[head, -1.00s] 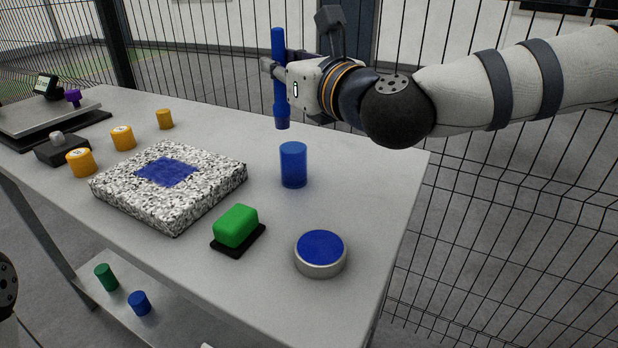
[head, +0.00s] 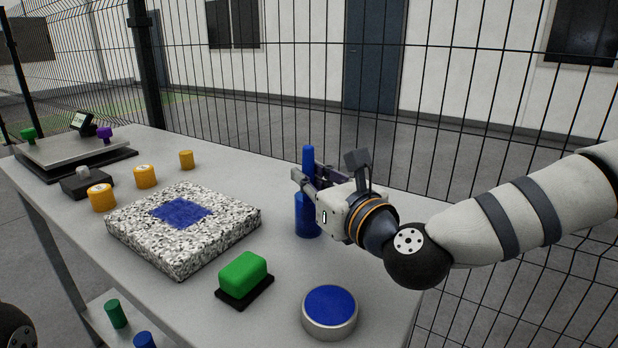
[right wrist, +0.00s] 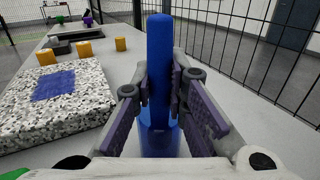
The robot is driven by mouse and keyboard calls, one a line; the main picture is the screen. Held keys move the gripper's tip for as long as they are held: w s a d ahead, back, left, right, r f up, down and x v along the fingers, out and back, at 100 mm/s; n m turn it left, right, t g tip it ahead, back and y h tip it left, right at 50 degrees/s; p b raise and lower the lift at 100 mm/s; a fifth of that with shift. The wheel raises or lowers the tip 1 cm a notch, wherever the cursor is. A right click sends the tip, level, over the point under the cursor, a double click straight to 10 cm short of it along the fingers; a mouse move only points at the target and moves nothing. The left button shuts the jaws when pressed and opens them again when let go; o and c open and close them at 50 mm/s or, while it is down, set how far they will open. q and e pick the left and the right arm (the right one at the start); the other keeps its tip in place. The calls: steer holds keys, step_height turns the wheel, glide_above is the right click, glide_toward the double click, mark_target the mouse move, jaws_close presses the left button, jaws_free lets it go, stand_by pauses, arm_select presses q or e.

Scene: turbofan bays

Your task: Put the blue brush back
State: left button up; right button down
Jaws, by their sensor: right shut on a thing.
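The blue brush (head: 308,160) is upright in my right gripper (head: 303,180), which is shut on it. The blue cylindrical holder (head: 306,222) stands on the table directly below the gripper. The brush's lower end does not show; it appears to be inside the holder's mouth, but the fingers partly cover that spot. In the right wrist view the brush (right wrist: 160,60) rises between both finger pads, with the blue holder (right wrist: 160,142) below and behind it. My left gripper is not in view.
A speckled block with a blue patch (head: 232,232), a green block on a black base (head: 243,275) and a round blue-topped tin (head: 330,308) stand nearby on the table (head: 285,270). Several yellow cylinders (head: 145,177) are farther left. A wire fence (head: 450,120) runs behind.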

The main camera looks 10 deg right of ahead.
steer(key=shift+f, duration=0.3)
steer(key=c, duration=1.6)
jaws_free()
steer(key=shift+r, duration=0.1)
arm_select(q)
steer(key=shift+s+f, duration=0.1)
arm_select(e)
steer(key=shift+s+d+r, duration=0.1)
steer(key=shift+s+r, duration=0.1)
steer(key=shift+r, duration=0.1)
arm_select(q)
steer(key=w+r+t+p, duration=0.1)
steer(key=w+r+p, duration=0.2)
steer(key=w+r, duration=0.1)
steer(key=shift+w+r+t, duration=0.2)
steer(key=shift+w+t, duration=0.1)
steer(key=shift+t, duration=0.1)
arm_select(e)
steer(key=v, duration=1.1)
steer(key=shift+s, duration=0.25)
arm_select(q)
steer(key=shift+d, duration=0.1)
arm_select(e)
steer(key=shift+d+f, duration=0.1)
